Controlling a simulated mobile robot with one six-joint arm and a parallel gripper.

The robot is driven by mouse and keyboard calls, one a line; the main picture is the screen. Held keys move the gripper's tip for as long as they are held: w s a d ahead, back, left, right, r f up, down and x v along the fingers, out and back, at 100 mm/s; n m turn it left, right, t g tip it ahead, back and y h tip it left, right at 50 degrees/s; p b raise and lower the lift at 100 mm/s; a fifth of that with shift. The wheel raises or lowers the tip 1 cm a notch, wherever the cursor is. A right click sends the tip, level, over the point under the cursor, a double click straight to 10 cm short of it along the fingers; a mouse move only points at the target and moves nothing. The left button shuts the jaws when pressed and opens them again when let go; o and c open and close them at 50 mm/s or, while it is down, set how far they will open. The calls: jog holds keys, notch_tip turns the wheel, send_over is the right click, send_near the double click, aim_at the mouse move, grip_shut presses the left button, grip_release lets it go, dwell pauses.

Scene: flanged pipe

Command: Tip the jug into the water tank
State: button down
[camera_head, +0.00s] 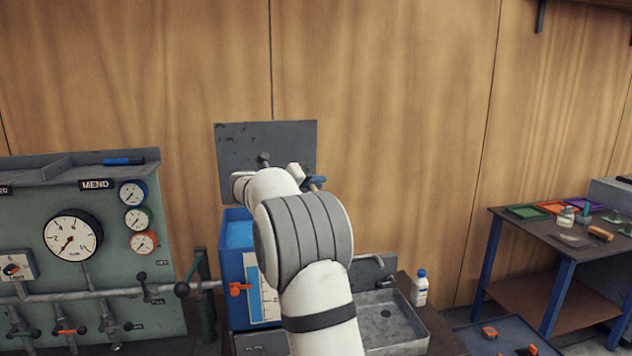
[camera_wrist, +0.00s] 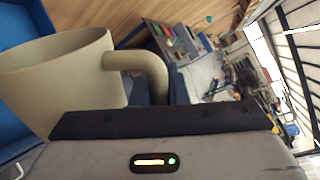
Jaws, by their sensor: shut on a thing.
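The blue water tank (camera_head: 232,280) stands left of my arm in the head view, with bright blue water (camera_head: 238,233) in its open top. Its grey lid (camera_head: 265,143) stands raised behind. In the wrist view the beige jug (camera_wrist: 62,78) is close at the left, its curved handle (camera_wrist: 140,62) reaching down behind the dark edge of my gripper (camera_wrist: 160,122). My gripper is shut on the jug by this handle. Blue surfaces show beside the jug. In the head view my arm hides most of the gripper and jug, and the jug's tilt cannot be told.
A gauge panel (camera_head: 95,250) with pipes and valves stands left of the tank. A grey sink (camera_head: 390,325) and a white bottle (camera_head: 420,288) are on the right. A workbench (camera_head: 560,240) with coloured trays stands further right. A wooden wall closes off the back.

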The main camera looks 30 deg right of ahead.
jog(key=shift+w+a+f+n+g+p, duration=0.15)
jog(key=shift+w+n+p, duration=0.35)
jog(key=shift+p, duration=1.55)
jog(key=shift+w+f+n+g+p, duration=0.15)
jog(key=shift+w+n+p, duration=0.3)
jog(key=shift+p, duration=1.55)
dwell(1.4)
jog(key=shift+r+m+b, duration=0.45)
jog(key=shift+b, duration=0.1)
notch_tip(320, 180, up, 12)
jog(key=m+t+h+b, duration=0.1)
jog(key=m+t+b, duration=0.1)
jog(key=m+b, duration=0.6)
jog(key=shift+m+t, duration=0.3)
jog(key=shift+m, duration=1.4)
jog(key=shift+f, duration=0.15)
